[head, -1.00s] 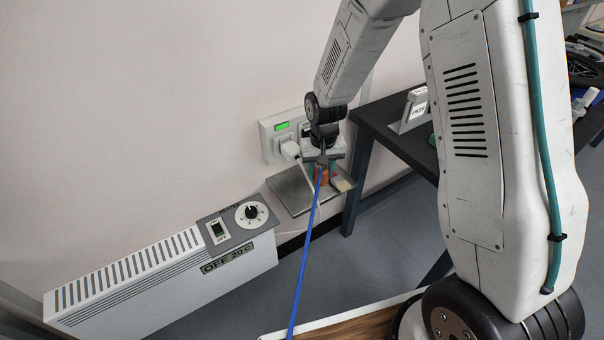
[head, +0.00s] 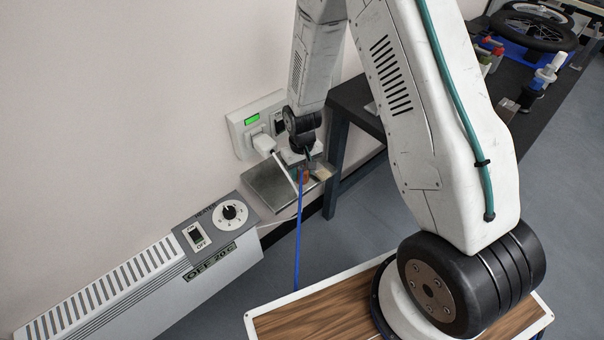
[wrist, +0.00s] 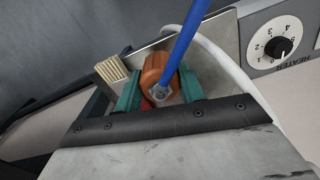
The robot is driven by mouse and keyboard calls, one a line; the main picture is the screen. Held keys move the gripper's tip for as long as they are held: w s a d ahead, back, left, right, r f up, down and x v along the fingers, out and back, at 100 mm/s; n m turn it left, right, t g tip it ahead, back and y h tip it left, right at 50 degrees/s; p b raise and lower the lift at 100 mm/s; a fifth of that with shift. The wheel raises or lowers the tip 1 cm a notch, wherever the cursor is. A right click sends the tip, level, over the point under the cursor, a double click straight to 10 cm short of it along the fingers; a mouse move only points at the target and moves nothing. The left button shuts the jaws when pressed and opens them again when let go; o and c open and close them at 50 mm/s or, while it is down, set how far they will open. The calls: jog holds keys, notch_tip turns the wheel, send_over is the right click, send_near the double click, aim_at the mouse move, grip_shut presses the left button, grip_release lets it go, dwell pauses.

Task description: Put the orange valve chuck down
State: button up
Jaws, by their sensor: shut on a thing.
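The orange valve chuck (wrist: 158,72) sits between the green fingers of my gripper (wrist: 158,88) in the wrist view, with a blue hose (wrist: 182,45) running from it. In the head view my gripper (head: 304,165) is low over a small grey metal shelf (head: 268,188) by the wall, and the chuck (head: 306,177) is a small orange patch under it. The blue hose (head: 298,235) hangs down from there past the shelf's front. My gripper is shut on the chuck. I cannot tell whether the chuck touches the shelf.
A brush with pale bristles (wrist: 110,70) lies beside the chuck. A wall socket with a white plug (head: 264,142) and cable is just behind. A white heater (head: 130,285) stands at left. A dark bench (head: 352,100) with a wheel (head: 532,30) is at right.

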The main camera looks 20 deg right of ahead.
aim_at(302, 175)
jog(key=shift+w+d+f, duration=0.1)
jog(key=shift+w+d, duration=0.2)
jog(key=shift+w, duration=0.4)
notch_tip(302, 175, down, 4)
jog(key=shift+r, duration=0.2)
jog(key=o, duration=1.1)
